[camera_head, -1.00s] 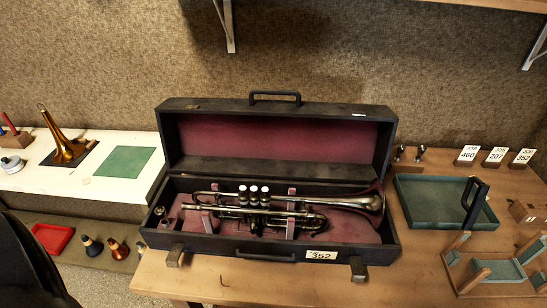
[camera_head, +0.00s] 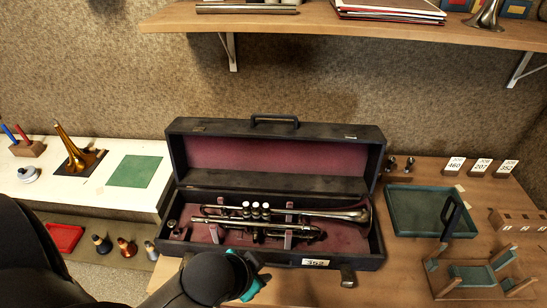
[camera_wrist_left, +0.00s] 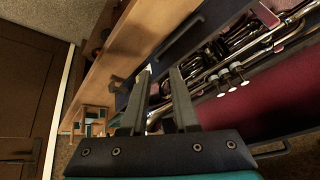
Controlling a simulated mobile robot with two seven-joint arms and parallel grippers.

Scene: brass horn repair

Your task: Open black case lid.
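The black case (camera_head: 283,255) sits on the wooden bench with its lid (camera_head: 275,130) raised and leaning back, showing red lining. The lid's handle (camera_head: 274,119) is at its top edge. A brass horn (camera_head: 265,212) with white-topped valves lies in the case; it also shows in the left wrist view (camera_wrist_left: 232,70). My left arm reaches in front of the case's front left corner and hides its left latch. In the left wrist view my left gripper (camera_wrist_left: 160,70) has its fingers apart with nothing between them. My right gripper is not in view.
Number cards (camera_head: 480,166) stand behind. A shelf (camera_head: 330,28) hangs above. A white ledge (camera_head: 105,195) at the left holds a brass bell (camera_head: 75,153).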

